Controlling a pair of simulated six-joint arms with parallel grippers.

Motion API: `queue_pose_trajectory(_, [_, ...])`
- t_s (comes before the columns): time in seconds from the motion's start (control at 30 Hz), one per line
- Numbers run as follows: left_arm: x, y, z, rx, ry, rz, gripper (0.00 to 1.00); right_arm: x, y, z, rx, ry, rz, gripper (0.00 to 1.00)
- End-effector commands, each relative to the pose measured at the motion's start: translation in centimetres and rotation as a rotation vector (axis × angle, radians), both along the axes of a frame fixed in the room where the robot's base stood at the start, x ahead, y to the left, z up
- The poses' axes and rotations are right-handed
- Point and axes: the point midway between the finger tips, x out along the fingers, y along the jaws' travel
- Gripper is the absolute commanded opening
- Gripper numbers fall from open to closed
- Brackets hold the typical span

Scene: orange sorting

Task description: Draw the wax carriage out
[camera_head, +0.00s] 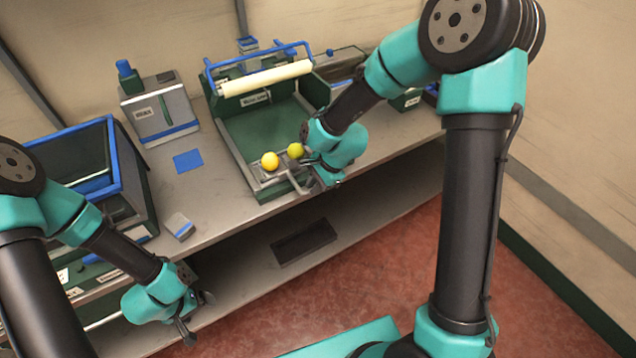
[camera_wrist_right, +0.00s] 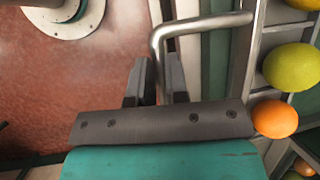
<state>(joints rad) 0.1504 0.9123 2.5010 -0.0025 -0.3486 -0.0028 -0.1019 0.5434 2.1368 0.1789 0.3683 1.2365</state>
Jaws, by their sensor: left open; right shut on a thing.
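The wax carriage (camera_head: 268,187) sits at the front opening of the green waxing machine (camera_head: 240,135). My right gripper (camera_head: 306,182) is shut on this handle; in the right wrist view the bar passes between the two fingers (camera_wrist_right: 157,85). My left gripper (camera_head: 198,312) is open and empty, low in front of the bench at the left.
A cream roller (camera_head: 265,79) spans the machine. A grey box (camera_head: 160,110), a blue square (camera_head: 188,161), a small grey block (camera_head: 180,226) and a blue-rimmed bin (camera_head: 75,165) are to its left. The lower shelf (camera_head: 235,265) holds a dark mat (camera_head: 304,241).

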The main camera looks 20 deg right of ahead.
Motion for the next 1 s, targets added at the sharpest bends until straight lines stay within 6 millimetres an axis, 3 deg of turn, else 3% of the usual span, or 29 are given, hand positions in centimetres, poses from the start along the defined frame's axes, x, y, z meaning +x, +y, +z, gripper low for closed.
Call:
queue_pose_trajectory(0.1, [0.0, 0.0, 0.0, 0.0, 0.0, 0.0, 0.84, -0.5, -0.1, 0.0, 0.001, 0.014, 0.002, 0.0])
queue_pose_trajectory(0.13, [0.0, 0.0, 0.0, 0.0, 0.0, 0.0, 0.84, -0.5, -0.1, 0.0, 0.001, 0.015, 0.003, 0.16])
queue_pose_trajectory(0.4, [0.0, 0.0, 0.0, 0.0, 0.0, 0.0, 0.84, -0.4, 0.0, -0.1, 0.001, 0.012, 0.002, 0.4])
queue_pose_trajectory(0.77, [0.0, 0.0, 0.0, 0.0, 0.0, 0.0, 0.84, -0.3, -0.2, 0.4, 0.001, 0.009, 0.001, 0.4])
queue_pose_trajectory(1.0, [0.0, 0.0, 0.0, 0.0, 0.0, 0.0, 0.84, -0.5, -1.3, 2.8, 0.001, 0.005, 0.0, 0.4])
